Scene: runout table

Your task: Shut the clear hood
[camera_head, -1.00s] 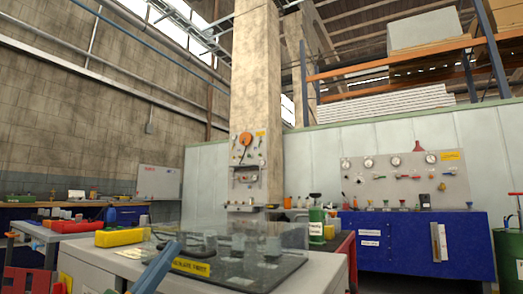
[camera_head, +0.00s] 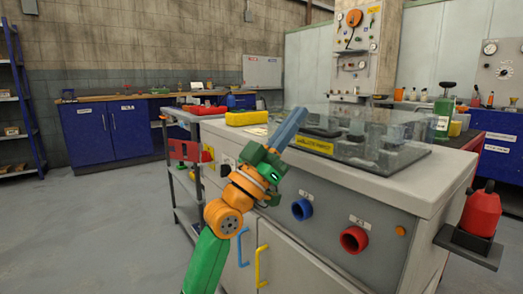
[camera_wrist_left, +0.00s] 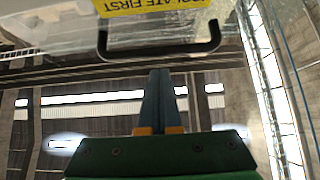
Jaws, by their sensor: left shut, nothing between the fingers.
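The clear hood (camera_head: 385,125) is a see-through box over a dark base plate on the grey cabinet's top. Its yellow label (camera_head: 314,145) is at the front left in the head view; the label (camera_wrist_left: 165,5) also shows at the top of the left wrist view. A black bar handle (camera_wrist_left: 160,53) hangs beside it. My left gripper (camera_head: 300,115) is shut and empty at the hood's front left corner. In the left wrist view its blue fingertips (camera_wrist_left: 160,73) are close to the handle; contact is unclear. Whether the hood's front edge rests on the base is unclear.
A yellow block (camera_head: 246,118) lies on the cabinet top (camera_head: 230,130) left of the hood. Blue and red round knobs (camera_head: 353,239) stick out of the cabinet front. A red bottle (camera_head: 480,212) stands on a side shelf. The floor at left is clear.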

